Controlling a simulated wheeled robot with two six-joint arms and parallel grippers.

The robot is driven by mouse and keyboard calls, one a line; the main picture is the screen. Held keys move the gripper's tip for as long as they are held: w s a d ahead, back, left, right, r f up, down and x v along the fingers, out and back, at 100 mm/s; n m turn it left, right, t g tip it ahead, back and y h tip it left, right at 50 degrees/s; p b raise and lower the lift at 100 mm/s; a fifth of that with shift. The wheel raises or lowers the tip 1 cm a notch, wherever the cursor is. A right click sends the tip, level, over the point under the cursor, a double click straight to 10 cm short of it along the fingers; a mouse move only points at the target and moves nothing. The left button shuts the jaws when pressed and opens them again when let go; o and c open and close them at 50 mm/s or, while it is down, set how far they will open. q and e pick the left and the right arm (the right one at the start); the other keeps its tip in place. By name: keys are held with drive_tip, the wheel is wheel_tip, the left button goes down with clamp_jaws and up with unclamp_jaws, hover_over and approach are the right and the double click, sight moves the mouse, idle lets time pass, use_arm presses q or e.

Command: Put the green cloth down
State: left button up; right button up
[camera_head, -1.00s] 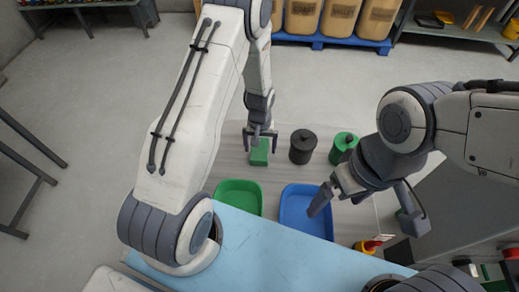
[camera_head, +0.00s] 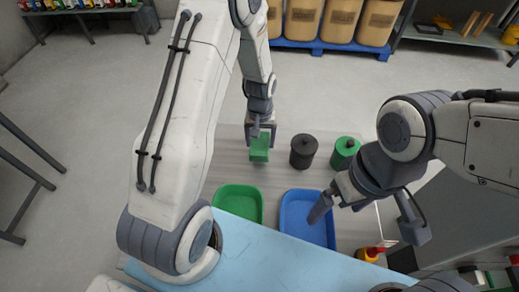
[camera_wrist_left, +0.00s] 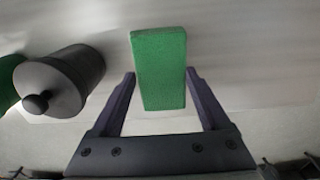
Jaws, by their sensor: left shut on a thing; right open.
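The green cloth (camera_head: 259,150) is a small flat block-like piece in the head view, over the far part of the grey table. My left gripper (camera_head: 260,133) is shut on it, with a finger on each side. In the left wrist view the cloth (camera_wrist_left: 160,75) stands out between the two fingers of the left gripper (camera_wrist_left: 160,80). It looks raised off the table, but the height is hard to tell. My right gripper (camera_head: 366,228) is open and empty near the blue tray, at the right.
A black lidded canister (camera_head: 303,151) stands right of the cloth, with a green one (camera_head: 344,152) beyond it. A green tray (camera_head: 238,190) and a blue tray (camera_head: 290,212) lie nearer. A yellow-and-red device (camera_head: 370,253) sits at the right. Bare table lies left of the cloth.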

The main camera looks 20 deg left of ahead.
sight(256, 156)
use_arm(q)
wheel_tip(256, 156, up, 3)
drive_tip(key=shift+f, duration=0.1)
drive_tip(key=shift+s, duration=0.3)
drive_tip(key=s+f+m, duration=0.2)
drive_tip(key=s, duration=0.1)
drive_tip(key=s+f+m, duration=0.1)
drive_tip(key=shift+s+d+f+b, duration=0.25)
drive_tip(key=shift+s+f+b, duration=0.05)
drive_tip(key=shift+s+f, duration=0.1)
drive_tip(key=w+r+n+b, duration=0.2)
drive_tip(key=w+r+b, duration=0.1)
drive_tip(key=w+r+n+b, duration=0.1)
drive_tip(key=w, duration=0.1)
drive_tip(key=shift+w+a+r, duration=0.1)
drive_tip(key=shift+a+r, duration=0.15)
drive_tip(key=shift+r, duration=0.05)
wheel_tip(256, 156, down, 8)
drive_tip(key=shift+p, duration=0.55)
drive_tip(key=shift+f, duration=0.5)
drive_tip(key=shift+f, duration=0.1)
